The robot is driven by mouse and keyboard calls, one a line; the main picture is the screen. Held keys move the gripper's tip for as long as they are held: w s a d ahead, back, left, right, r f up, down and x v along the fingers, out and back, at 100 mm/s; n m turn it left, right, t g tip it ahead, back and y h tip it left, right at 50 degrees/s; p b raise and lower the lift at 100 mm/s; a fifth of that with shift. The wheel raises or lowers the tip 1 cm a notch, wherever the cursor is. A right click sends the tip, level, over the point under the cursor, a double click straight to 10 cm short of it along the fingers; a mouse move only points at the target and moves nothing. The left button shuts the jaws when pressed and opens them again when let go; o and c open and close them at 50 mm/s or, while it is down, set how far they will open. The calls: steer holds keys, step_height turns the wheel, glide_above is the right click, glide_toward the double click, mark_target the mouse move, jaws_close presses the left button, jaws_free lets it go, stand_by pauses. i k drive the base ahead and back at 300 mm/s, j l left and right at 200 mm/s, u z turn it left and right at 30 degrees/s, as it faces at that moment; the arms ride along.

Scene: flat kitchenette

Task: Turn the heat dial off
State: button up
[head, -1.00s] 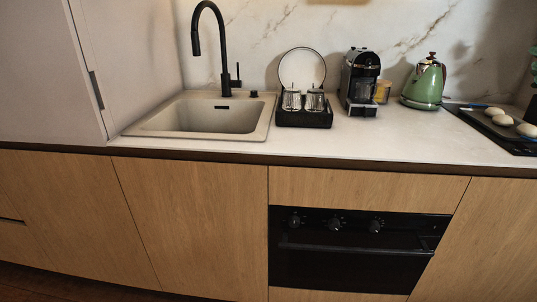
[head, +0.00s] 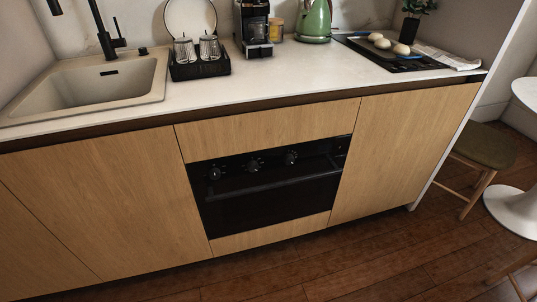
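A black built-in oven (head: 268,191) sits in the wooden cabinet front below the counter. Three round dark dials run along its top panel: a left dial (head: 214,173), a middle dial (head: 254,165) and a right dial (head: 290,158). I cannot tell which one is the heat dial, and their settings are too small to read. A handle bar (head: 275,186) runs across the oven door below the dials. My gripper is not in the head view.
A stool (head: 474,146) and white table stand right. The wooden floor (head: 330,262) before the oven is clear.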

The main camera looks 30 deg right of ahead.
mark_target(253, 166)
steer(key=i+j+z, duration=0.1)
steer(key=j+z, duration=0.3)
steer(key=i+j+z, duration=0.1)
steer(key=z, duration=0.25)
steer(key=j+z, duration=0.4)
